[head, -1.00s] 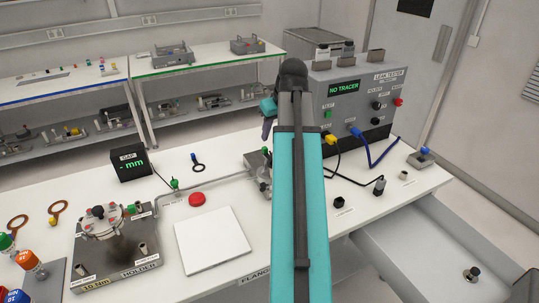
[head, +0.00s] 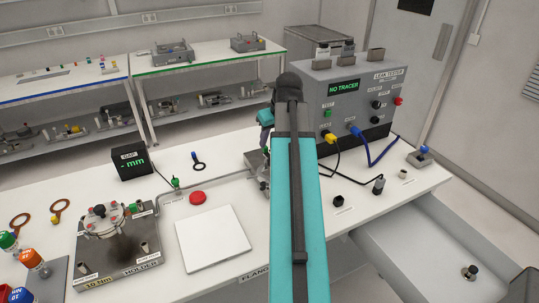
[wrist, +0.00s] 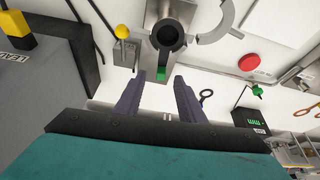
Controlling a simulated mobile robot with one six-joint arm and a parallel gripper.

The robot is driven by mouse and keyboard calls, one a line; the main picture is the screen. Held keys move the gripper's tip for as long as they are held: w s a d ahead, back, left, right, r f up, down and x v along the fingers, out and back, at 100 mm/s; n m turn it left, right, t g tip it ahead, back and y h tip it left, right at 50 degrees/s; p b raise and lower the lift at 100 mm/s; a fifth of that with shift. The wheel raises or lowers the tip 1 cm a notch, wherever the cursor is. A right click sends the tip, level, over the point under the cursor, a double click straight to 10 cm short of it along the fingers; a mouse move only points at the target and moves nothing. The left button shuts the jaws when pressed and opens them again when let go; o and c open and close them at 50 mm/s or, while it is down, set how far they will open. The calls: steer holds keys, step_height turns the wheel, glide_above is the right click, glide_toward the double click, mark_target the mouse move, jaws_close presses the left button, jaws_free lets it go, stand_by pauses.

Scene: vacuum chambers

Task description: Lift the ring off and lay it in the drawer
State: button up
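In the wrist view a dark round ring (wrist: 168,36) sits on the mouth of a steel port. I cannot tell if it is separate from the port. A grey open C-shaped piece (wrist: 217,24) lies beside it. My gripper (wrist: 160,77) is open and empty, with its two purple fingers short of the port and apart from the ring. A green piece shows between the fingertips. In the head view my arm hides most of the port, and the gripper (head: 265,117) shows only partly. The drawer (head: 410,238) stands open at the lower right.
A small metal fitting (head: 470,272) stands in the drawer, with bare floor around it. The leak tester (head: 346,108) with cables stands behind the port. A white plate (head: 212,238), a red button (head: 198,198) and the holder (head: 118,255) are on the bench to the left.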

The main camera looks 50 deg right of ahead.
mark_target(266, 148)
steer(key=shift+p+x, duration=0.8)
steer(key=shift+x, duration=1.7)
steer(key=shift+a, duration=0.15)
jaws_close()
